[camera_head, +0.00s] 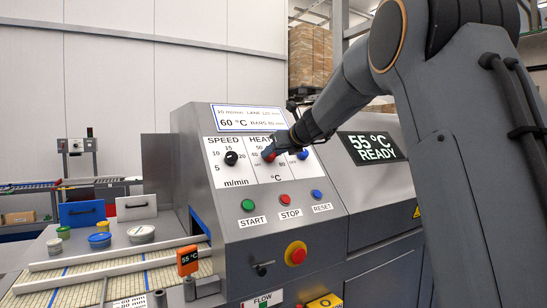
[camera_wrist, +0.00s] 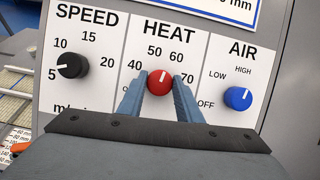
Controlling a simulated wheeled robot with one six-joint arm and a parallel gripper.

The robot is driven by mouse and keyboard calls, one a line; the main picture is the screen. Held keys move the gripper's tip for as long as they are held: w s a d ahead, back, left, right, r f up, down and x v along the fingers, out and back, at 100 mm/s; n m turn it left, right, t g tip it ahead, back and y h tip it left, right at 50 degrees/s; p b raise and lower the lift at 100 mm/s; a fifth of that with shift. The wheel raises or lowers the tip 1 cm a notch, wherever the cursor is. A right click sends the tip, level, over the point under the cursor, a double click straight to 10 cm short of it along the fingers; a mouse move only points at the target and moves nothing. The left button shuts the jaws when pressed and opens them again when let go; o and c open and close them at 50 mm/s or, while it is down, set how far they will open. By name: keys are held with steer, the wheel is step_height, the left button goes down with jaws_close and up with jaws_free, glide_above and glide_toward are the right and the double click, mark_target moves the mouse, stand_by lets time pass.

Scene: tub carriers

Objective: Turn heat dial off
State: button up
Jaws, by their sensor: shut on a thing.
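The red heat dial (camera_wrist: 159,83) sits on the white HEAT panel in the wrist view, between the SPEED and AIR panels. Its white mark points up, between 50 and 60. My gripper (camera_wrist: 158,90) is shut on the dial, with one blue-grey finger on each side. In the head view my gripper (camera_head: 274,152) reaches the panel from the right and partly covers the heat dial (camera_head: 268,155).
The black speed dial (camera_wrist: 72,65) is to the left, the blue air dial (camera_wrist: 238,98) to the right. Below are the green (camera_head: 248,205), red (camera_head: 284,200) and blue (camera_head: 317,194) buttons and a red stop knob (camera_head: 296,253). A display (camera_head: 373,147) reads 55 °C READY.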

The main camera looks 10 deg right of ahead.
steer(key=n+y, duration=0.1)
steer(key=n, duration=0.2)
steer(key=n+g+y+b, duration=0.1)
steer(key=n, duration=0.2)
steer(key=shift+w+d+n, duration=0.1)
steer(key=shift+d+n, duration=0.05)
steer(key=shift+n, duration=0.15)
steer(key=n+g+p, duration=0.1)
steer(key=n, duration=0.2)
steer(key=n+g+y, duration=0.1)
steer(key=n, duration=0.2)
steer(key=shift+r+n+g+p, duration=0.15)
steer(key=shift+n+g+p, duration=0.15)
steer(key=shift+n+p, duration=0.1)
steer(key=n+g+p, duration=0.1)
steer(key=n+p, duration=0.1)
steer(key=n, duration=0.1)
steer(key=n+g+p, duration=0.1)
steer(key=n+p, duration=0.1)
steer(key=n, duration=0.1)
steer(key=shift+w+r+n+h, duration=0.1)
steer(key=shift+n+h, duration=0.2)
steer(key=n+g+h+p, duration=0.1)
steer(key=n+p, duration=0.3)
steer(key=n, duration=0.1)
steer(key=shift+w+n+g, duration=0.1)
steer(key=shift+n+g, duration=0.2)
steer(key=shift+n, duration=0.1)
steer(key=o, duration=1)
steer(key=shift+o, duration=0.2)
